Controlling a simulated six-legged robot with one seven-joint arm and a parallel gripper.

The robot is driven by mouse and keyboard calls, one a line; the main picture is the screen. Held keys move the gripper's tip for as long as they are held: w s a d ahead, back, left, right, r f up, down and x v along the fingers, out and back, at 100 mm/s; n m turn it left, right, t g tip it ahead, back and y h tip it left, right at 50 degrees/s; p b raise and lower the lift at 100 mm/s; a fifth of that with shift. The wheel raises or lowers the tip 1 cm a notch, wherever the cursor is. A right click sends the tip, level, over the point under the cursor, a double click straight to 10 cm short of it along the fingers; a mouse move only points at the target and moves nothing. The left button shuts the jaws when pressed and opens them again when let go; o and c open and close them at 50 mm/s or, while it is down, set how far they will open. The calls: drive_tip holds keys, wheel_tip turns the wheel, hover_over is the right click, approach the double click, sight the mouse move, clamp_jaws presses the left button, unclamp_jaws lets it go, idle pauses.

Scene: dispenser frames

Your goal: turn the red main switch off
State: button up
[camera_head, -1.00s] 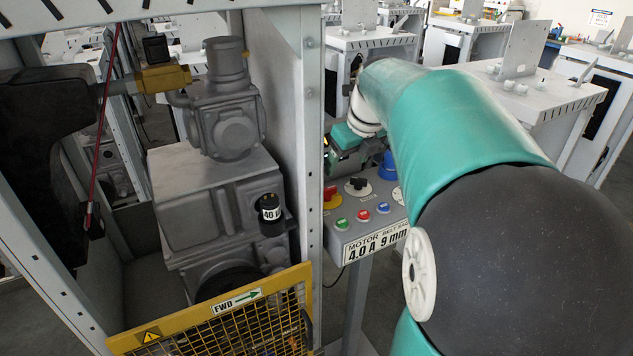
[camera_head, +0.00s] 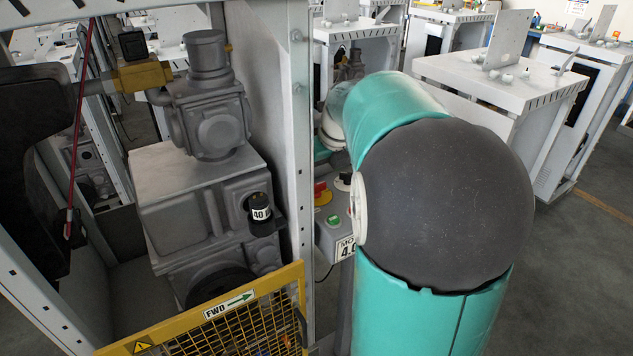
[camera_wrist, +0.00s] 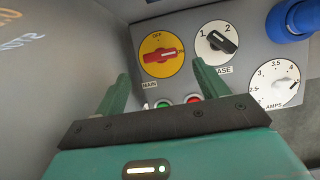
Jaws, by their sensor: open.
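The red main switch (camera_wrist: 162,56) is a red handle on a round yellow plate labelled MAIN, with OFF marked at the top. Its handle lies about level, pointing to the right-hand mark. In the head view the red switch (camera_head: 321,189) shows at the panel's left edge. My gripper (camera_wrist: 160,70) is open and empty in the wrist view. Its green fingers stand apart, below and to either side of the switch, with no visible contact. In the head view my arm hides the gripper.
A black PHASE selector (camera_wrist: 222,40) sits close right of the main switch. A white AMPS dial (camera_wrist: 276,86) and a blue part (camera_wrist: 293,20) are further right. Green and red buttons (camera_wrist: 193,99) lie below. A frame post (camera_head: 302,140) stands left of the panel.

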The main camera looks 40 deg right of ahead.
sight(317, 184)
drive_tip(key=x, duration=0.6)
drive_tip(key=shift+w+f, duration=0.1)
drive_tip(key=c, duration=1)
drive_tip(key=shift+n, duration=0.3)
drive_tip(key=n+y, duration=0.1)
drive_tip(key=n, duration=0.3)
drive_tip(key=shift+d+y, duration=0.2)
drive_tip(key=shift+y, duration=0.2)
drive_tip(key=n+g+y, duration=0.1)
drive_tip(key=n, duration=0.3)
drive_tip(key=shift+w+d+n, duration=0.1)
drive_tip(key=shift+n, duration=0.3)
drive_tip(key=n, duration=0.2)
drive_tip(key=n+g+y, duration=0.1)
drive_tip(key=n, duration=0.1)
drive_tip(key=shift+w+d+g, duration=0.1)
drive_tip(key=shift+g, duration=0.2)
drive_tip(key=shift+n+g+y, duration=0.4)
drive_tip(key=shift+n+g, duration=0.3)
drive_tip(key=shift+n, duration=1.5)
